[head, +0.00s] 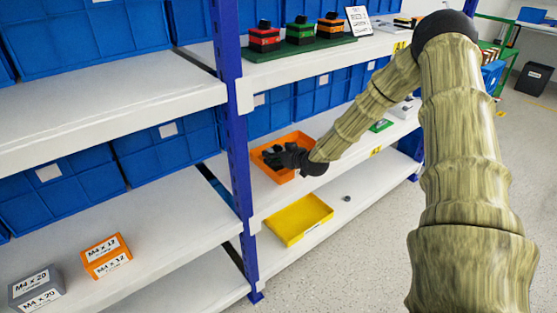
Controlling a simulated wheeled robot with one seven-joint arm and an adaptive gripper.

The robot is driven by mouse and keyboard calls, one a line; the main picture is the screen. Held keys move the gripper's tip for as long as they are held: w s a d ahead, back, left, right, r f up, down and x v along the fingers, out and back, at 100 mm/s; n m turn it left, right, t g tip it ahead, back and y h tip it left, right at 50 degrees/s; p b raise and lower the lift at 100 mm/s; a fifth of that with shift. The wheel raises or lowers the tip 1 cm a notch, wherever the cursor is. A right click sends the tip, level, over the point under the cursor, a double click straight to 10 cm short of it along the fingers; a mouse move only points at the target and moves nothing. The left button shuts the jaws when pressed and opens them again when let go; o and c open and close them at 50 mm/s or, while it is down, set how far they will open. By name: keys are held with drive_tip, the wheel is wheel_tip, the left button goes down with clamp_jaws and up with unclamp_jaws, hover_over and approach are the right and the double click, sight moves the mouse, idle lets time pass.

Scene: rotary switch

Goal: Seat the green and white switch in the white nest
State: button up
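My gripper (272,158) is black and hangs over the orange tray (306,138) on the middle shelf. Its fingers are small and dark, and I cannot tell whether they are open or shut or hold anything. No green and white switch can be made out; the gripper hides part of the tray. A small green board (381,126) lies on the same shelf, right of my forearm and partly hidden; I cannot make out a white nest on it. On the upper shelf, a dark green base (290,48) carries red, green and orange block-shaped units with black tops.
A white sign (358,20) stands beside the green base. A yellow tray (298,218) and a small grey part (346,198) are on the lower shelf. A blue upright (236,130) stands left of my gripper. Blue bins (268,112) line the shelf's back.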

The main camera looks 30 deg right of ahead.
drive_tip(key=shift+w, duration=0.15)
drive_tip(key=c, duration=1.2)
drive_tip(key=shift+c, duration=0.2)
wheel_tip(320, 180, up, 10)
drive_tip(key=shift+a+f+p, duration=0.1)
drive_tip(key=shift+f+p, duration=0.15)
drive_tip(key=shift+p, duration=0.75)
drive_tip(key=shift+r, duration=0.25)
